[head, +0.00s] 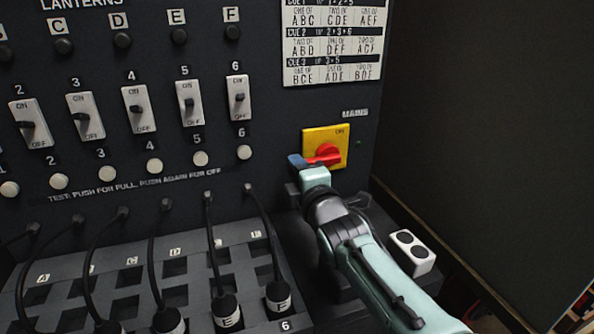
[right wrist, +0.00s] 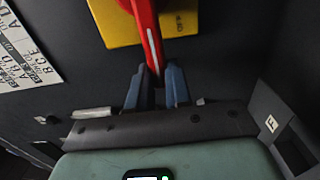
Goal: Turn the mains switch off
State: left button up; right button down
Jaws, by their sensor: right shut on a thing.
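The mains switch is a yellow plate (head: 339,137) on the dark panel with a red rotary handle (head: 327,153). In the head view the handle points left, away from the ON mark at the plate's top. My right gripper (head: 300,162) is at the handle's left end. In the right wrist view, the blue fingers (right wrist: 157,90) are shut on the tip of the red handle (right wrist: 147,40), one on each side; a white line runs along the handle. The yellow plate (right wrist: 118,22) is partly behind it. My left gripper is not in view.
Toggle switches (head: 239,98) and round white buttons (head: 244,152) fill the panel to the left. Cables with plugs (head: 278,296) hang over a grey socket tray (head: 246,247) below. A printed cue card (head: 332,72) is above the switch. A white two-button box (head: 412,252) stands right of my arm.

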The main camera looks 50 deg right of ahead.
jog(key=c, duration=1)
grip_release()
jog(key=shift+c, duration=0.2)
jog(key=v, duration=1.3)
jog(key=shift+s, duration=0.2)
